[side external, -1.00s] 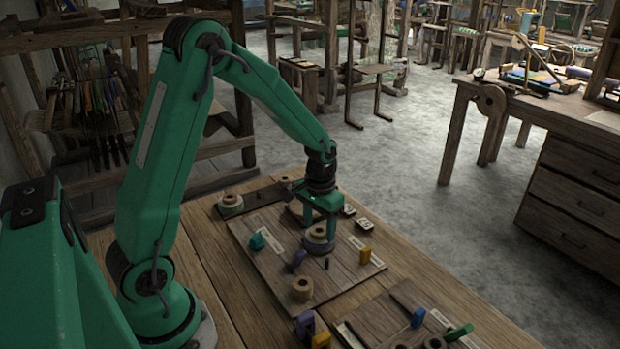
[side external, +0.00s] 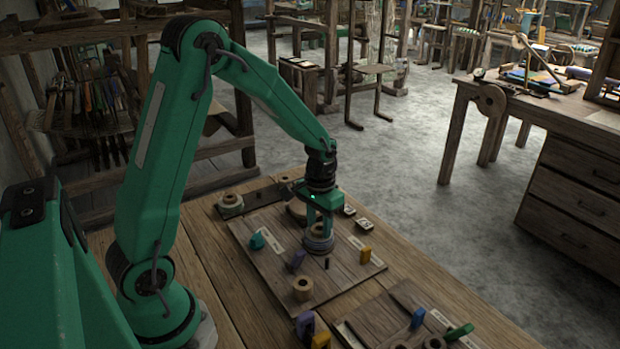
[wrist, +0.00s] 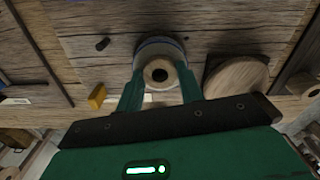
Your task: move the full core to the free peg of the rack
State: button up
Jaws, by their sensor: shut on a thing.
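The full core (side external: 319,246), a pale spool top with a hole above a wider grey-blue wound base, stands upright on the wooden board. My gripper (side external: 320,232) is over it, pointing down, with its fingers shut on its upper part. In the wrist view the core (wrist: 160,48) sits between the two green fingers of my gripper (wrist: 161,82). A short dark upright peg (side external: 327,263) stands bare just in front of the core; it also shows in the wrist view (wrist: 102,44). What is under the core is hidden.
A round wooden disc (wrist: 237,78) is close beside my gripper. Another spool (side external: 230,204) stands at back left.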

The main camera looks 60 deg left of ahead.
jog(key=shift+r, duration=2.45)
jog(key=w+d+r+m, duration=0.1)
jog(key=d+r+m, duration=0.1)
jog(key=d+r, duration=0.5)
notch_tip(320, 180, up, 2)
jog(key=shift+w+d+r, duration=0.15)
jog(key=shift+w+d, duration=0.05)
jog(key=shift+d, duration=0.05)
